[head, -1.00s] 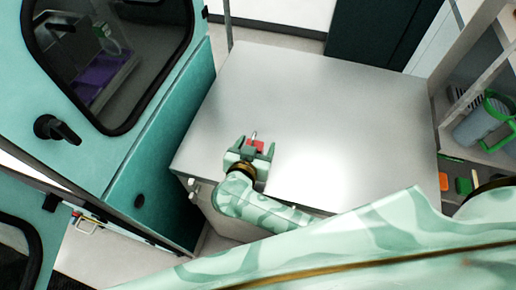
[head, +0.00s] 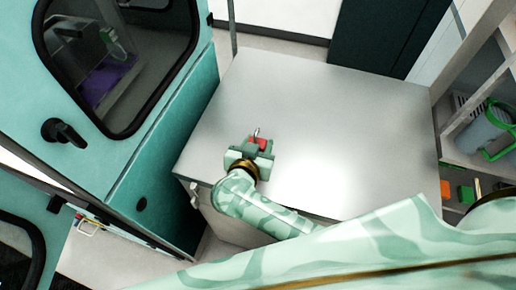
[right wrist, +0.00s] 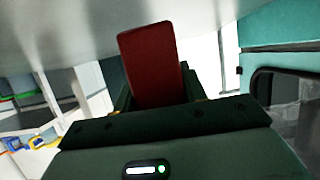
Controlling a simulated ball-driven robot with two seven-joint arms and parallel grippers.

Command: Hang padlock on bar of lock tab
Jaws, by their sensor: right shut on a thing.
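A red padlock (head: 257,143) with a thin metal shackle pointing up is held in my right gripper (head: 251,148), over the left part of the grey worktop. In the right wrist view, the padlock's red body (right wrist: 152,65) stands between the dark fingers of my right gripper (right wrist: 160,95); the shackle is not visible there. A small pale fitting (head: 193,192) is on the worktop cabinet's left front corner, below and left of the gripper. It may be the lock tab, but it is too small to tell. My left gripper is not in view.
A teal machine (head: 160,140) with a dark window and black handle stands left of the worktop (head: 320,110). The worktop's top is otherwise clear. A shelf (head: 462,155) with a green-handled jug (head: 480,130) is at the right. A looped handle (head: 88,227) shows at lower left.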

